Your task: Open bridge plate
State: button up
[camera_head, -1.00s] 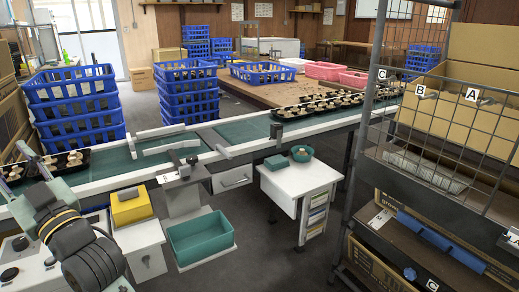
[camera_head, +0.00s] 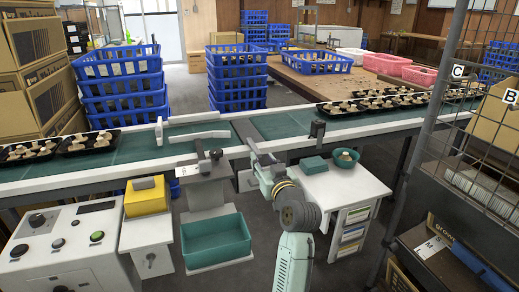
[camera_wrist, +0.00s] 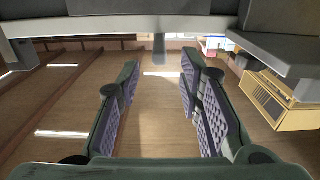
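The bridge plate (camera_head: 243,131) is the narrow grey strip across the conveyor, between the left belt (camera_head: 140,151) and the right belt (camera_head: 330,122). It looks flat, level with the belts. My gripper (camera_head: 256,157) is at the conveyor's near edge, just below and right of the plate. In the wrist view my gripper (camera_wrist: 160,75) is open, its two padded fingers well apart. A short grey peg (camera_wrist: 160,49) hangs from a grey bar (camera_wrist: 120,24) and shows between the fingertips. No contact shows. I cannot tell whether the peg belongs to the plate.
Dark mushroom trays stand at the left (camera_head: 88,141) and right (camera_head: 345,107) of the line. A grey stand (camera_head: 205,185), teal bin (camera_head: 215,240), control box (camera_head: 60,245) and white table (camera_head: 345,188) stand in front. A wire rack (camera_head: 460,100) is at right.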

aim_at(259, 155)
jog(key=p+x, duration=0.1)
jog(key=x, duration=0.6)
jog(key=shift+s, duration=0.1)
jog(key=shift+c, duration=0.5)
grip_shut()
